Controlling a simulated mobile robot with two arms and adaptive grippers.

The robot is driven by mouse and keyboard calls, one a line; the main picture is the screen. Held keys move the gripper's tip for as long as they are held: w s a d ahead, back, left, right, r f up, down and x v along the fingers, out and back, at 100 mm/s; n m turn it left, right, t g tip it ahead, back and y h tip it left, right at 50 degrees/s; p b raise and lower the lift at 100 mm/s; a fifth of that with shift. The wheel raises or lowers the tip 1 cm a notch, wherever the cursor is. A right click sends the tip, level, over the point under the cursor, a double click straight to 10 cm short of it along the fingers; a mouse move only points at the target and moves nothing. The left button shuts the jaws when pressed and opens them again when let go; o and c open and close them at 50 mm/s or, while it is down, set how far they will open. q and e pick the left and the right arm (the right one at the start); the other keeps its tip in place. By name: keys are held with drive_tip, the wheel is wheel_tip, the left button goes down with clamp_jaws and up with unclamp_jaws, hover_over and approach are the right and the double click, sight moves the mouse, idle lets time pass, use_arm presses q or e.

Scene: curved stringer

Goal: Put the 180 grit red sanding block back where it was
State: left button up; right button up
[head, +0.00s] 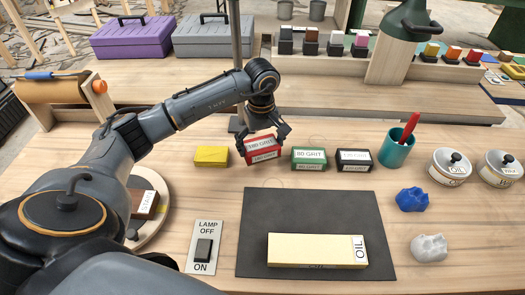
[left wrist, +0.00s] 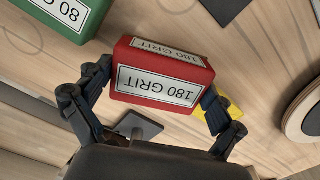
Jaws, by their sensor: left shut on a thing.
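The red sanding block (head: 263,150), labelled 180 GRIT, is between the fingers of my left gripper (head: 264,138), which is shut on it from above. In the left wrist view the red block (left wrist: 160,72) sits between the two dark fingers, its labels upside down. I cannot tell whether its underside touches the bench. To its right stand a green 80 GRIT block (head: 309,158) and a black labelled block (head: 353,161); to its left lies a yellow block (head: 211,156). The green block also shows in the left wrist view (left wrist: 55,15). My right gripper is out of view.
A dark mat (head: 255,225) with a yellowish OIL-labelled block (head: 315,250) lies in front. A lamp switch (head: 204,248) is at the front left. A teal cup (head: 396,150) and two tins (head: 450,167) stand right. A post (head: 236,60) rises behind my gripper.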

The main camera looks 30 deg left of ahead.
sight(262, 154)
use_arm(q)
drive_tip(key=shift+w+f, duration=0.35)
drive_tip(key=shift+f, duration=0.1)
wheel_tip(262, 154, down, 3)
drive_tip(key=shift+p, duration=0.65)
drive_tip(key=shift+w+a+f, duration=0.1)
drive_tip(key=shift+f, duration=0.2)
drive_tip(key=o, duration=0.8)
drive_tip(key=shift+c, duration=0.2)
drive_tip(key=shift+r, duration=0.2)
wheel_tip(262, 154, up, 12)
drive_tip(key=shift+b, duration=1.05)
